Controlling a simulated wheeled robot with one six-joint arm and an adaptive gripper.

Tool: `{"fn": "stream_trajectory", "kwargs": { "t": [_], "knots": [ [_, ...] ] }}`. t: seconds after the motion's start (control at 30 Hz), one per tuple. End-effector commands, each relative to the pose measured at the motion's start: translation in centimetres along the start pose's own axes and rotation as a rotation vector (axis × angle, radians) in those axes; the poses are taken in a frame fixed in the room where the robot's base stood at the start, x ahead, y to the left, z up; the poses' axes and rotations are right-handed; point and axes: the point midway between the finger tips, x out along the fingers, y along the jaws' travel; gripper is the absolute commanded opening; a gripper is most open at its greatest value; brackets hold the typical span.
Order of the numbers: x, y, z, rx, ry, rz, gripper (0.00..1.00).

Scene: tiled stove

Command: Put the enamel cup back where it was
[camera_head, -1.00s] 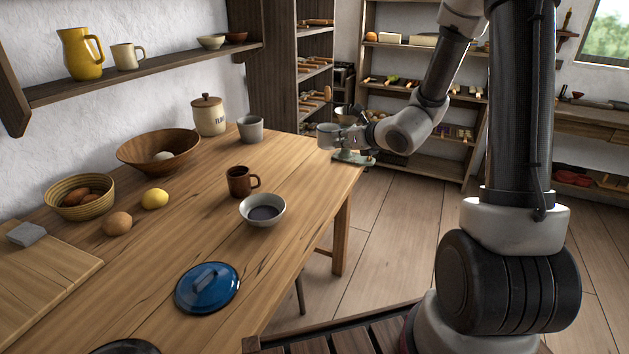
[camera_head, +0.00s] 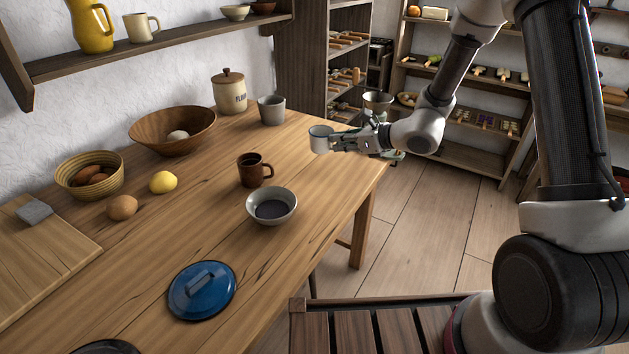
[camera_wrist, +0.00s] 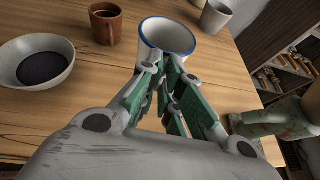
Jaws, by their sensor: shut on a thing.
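The enamel cup (camera_wrist: 168,40) is white with a blue rim and shows just beyond my fingertips in the wrist view. In the head view the cup (camera_head: 320,140) is over the far right part of the wooden table (camera_head: 215,228). My gripper (camera_wrist: 166,68) is shut on the cup's near side; it also shows in the head view (camera_head: 342,141). The cup looks roughly upright in the head view. I cannot tell whether its base touches the table.
A grey cup (camera_head: 272,111), a brown mug (camera_head: 252,171) and a bowl with dark contents (camera_head: 286,208) stand nearby. A greenish object (camera_wrist: 275,122) is close to the right of my gripper in the wrist view. Bare tabletop lies between the mug and the enamel cup.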

Motion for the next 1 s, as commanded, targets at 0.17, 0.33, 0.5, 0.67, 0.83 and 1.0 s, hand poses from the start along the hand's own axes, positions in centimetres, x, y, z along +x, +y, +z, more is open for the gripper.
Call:
{"fn": "stream_trajectory", "kwargs": {
  "t": [0.17, 0.33, 0.5, 0.67, 0.83, 1.0],
  "knots": [
    [1.9, 2.0, -0.5, -0.036, 0.002, 0.083, 0.0],
    [3.4, 2.4, -3.5, -0.039, 0.006, 0.1, 0.0],
    [4.3, 2.3, -5.4, -0.042, 0.003, 0.098, 0.0],
    [5.2, 2.3, -7.5, -0.039, 0.005, 0.097, 0.0],
    [6.0, 2.3, -9.2, -0.041, 0.002, 0.096, 0.0],
    [6.1, 2.2, -9.3, -0.043, 0.001, 0.095, 0.0]
  ]
}}
